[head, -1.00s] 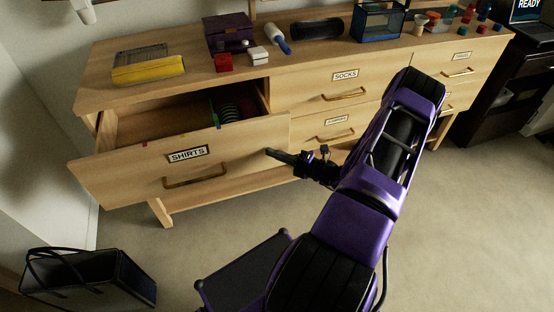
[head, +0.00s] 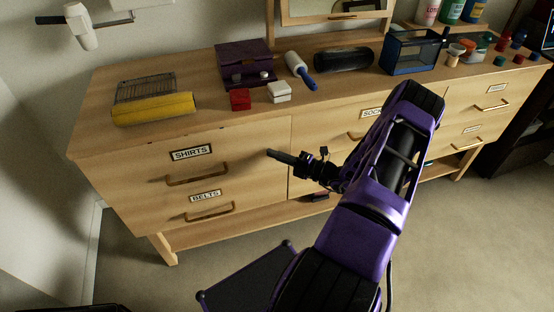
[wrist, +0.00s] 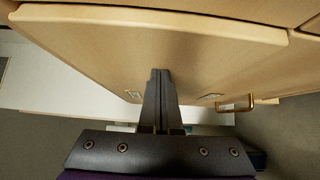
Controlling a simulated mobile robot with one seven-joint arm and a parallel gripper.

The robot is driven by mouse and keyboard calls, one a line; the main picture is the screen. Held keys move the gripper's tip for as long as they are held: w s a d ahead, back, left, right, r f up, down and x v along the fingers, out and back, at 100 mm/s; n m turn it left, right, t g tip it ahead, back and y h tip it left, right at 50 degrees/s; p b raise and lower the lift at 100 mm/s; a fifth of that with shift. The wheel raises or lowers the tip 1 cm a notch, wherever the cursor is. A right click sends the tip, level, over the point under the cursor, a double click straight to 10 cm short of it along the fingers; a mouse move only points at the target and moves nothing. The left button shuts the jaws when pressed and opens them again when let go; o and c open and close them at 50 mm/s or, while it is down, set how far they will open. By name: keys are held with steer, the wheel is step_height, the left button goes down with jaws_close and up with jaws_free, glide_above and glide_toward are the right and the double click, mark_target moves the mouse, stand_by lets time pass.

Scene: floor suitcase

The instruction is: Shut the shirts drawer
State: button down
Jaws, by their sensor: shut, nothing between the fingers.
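The shirts drawer (head: 235,158) is at the upper left of the wooden dresser, with a label reading SHIRTS and a brass bar handle (head: 197,175). In the head view its front looks flush, or nearly so, with the dresser, and its inside is hidden. My gripper (head: 271,154) is shut and empty, its fingertips at the right part of this drawer front, right of the handle. In the wrist view the shut fingers (wrist: 160,74) point at a pale wooden front (wrist: 100,48). I cannot tell whether they touch it.
The belts drawer (head: 240,197) below is shut. On the dresser top (head: 215,105) stand a yellow roll (head: 155,108), a purple box (head: 245,60), a lint roller (head: 301,71), a dark cylinder (head: 343,59) and a blue glass-sided box (head: 411,53). Carpet (head: 450,230) in front at right is clear.

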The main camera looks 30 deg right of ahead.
steer(key=shift+w+d+r, duration=0.1)
steer(key=shift+w+d, duration=0.15)
steer(key=shift+w, duration=0.5)
steer(key=shift+w+r, duration=0.1)
